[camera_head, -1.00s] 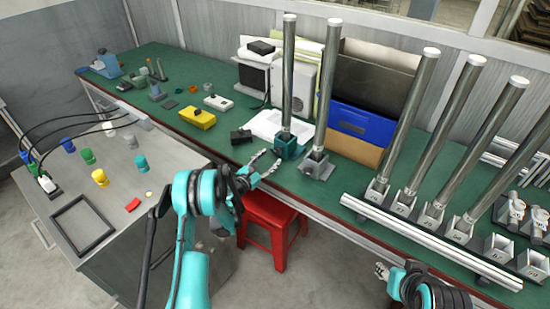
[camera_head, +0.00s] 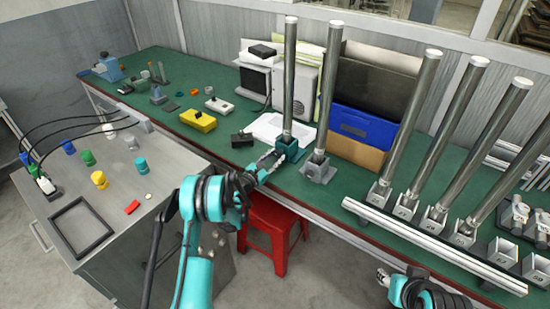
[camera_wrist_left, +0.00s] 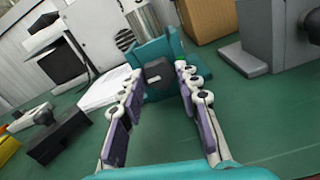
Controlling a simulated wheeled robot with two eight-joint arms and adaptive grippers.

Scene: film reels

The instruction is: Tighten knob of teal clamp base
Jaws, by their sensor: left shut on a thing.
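The teal clamp base (camera_head: 292,152) stands on the green bench top, holding an upright metal post (camera_head: 290,75). In the left wrist view the base (camera_wrist_left: 155,50) has a dark knob (camera_wrist_left: 158,72) on its near face. My left gripper (camera_head: 271,164) reaches the base from the front. In the left wrist view its fingertips (camera_wrist_left: 160,76) are closed in on both sides of the knob. The knob's exact contact with the fingers is partly hidden. My right gripper (camera_head: 384,277) is low at the right, away from the base, and too small to judge.
A grey clamp base (camera_head: 318,170) with another post stands just right of the teal one. A black block (camera_head: 241,139) and yellow box (camera_head: 198,121) lie to the left. A metal rail (camera_head: 430,245) runs along the front edge. A red stool (camera_head: 277,235) is below.

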